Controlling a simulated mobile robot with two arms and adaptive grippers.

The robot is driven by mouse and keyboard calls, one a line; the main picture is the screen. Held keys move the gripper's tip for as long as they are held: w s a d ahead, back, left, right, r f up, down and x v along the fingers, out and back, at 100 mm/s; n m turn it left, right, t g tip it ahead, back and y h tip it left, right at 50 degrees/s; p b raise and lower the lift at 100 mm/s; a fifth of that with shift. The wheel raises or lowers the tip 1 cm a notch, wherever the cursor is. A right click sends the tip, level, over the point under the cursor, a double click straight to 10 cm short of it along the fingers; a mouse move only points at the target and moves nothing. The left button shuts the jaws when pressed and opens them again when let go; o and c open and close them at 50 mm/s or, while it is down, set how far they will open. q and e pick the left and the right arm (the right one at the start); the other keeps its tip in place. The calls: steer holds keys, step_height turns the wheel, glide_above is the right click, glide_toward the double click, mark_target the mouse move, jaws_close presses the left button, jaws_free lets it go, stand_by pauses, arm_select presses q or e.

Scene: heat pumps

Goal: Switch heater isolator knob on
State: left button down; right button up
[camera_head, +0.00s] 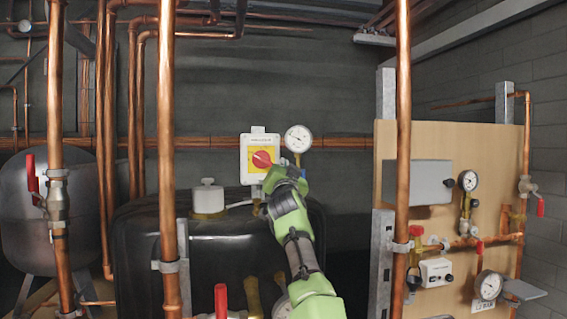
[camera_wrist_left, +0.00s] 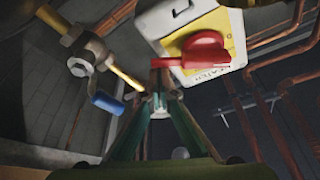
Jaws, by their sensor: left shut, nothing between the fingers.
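The heater isolator is a white box (camera_head: 254,143) with a yellow plate and a red knob (camera_head: 262,159), mounted behind the dark tank. In the left wrist view the red knob (camera_wrist_left: 195,59) is close, at the top right, on the yellow plate (camera_wrist_left: 236,42). My left gripper (camera_head: 271,176) is just below and to the right of the knob in the head view. In the left wrist view its fingers (camera_wrist_left: 161,88) are shut and empty, with tips just below the knob's left end. Whether they touch the knob, I cannot tell. My right gripper is not in view.
A round gauge (camera_head: 298,138) is right of the isolator. A blue-handled valve (camera_wrist_left: 106,102) is left of my fingers in the wrist view. Vertical copper pipes (camera_head: 167,120) (camera_head: 403,110) stand in front on both sides. A wooden panel (camera_head: 450,140) is at right.

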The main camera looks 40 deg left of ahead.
arm_select(q)
steer(key=shift+a, duration=0.1)
steer(key=shift+s+a+f+m+h+b, duration=0.15)
steer(key=shift+f+m+h+b, duration=0.35)
steer(key=shift+m+b, duration=0.5)
steer(key=shift+s+a+f+m+h+b, duration=0.15)
steer(key=shift+f+m+h+b, duration=0.35)
steer(key=shift+m, duration=0.9)
steer(key=shift+s+a+f+m+h+b, duration=0.15)
steer(key=shift+f+m+h+b, duration=0.3)
steer(key=shift+m+b, duration=0.6)
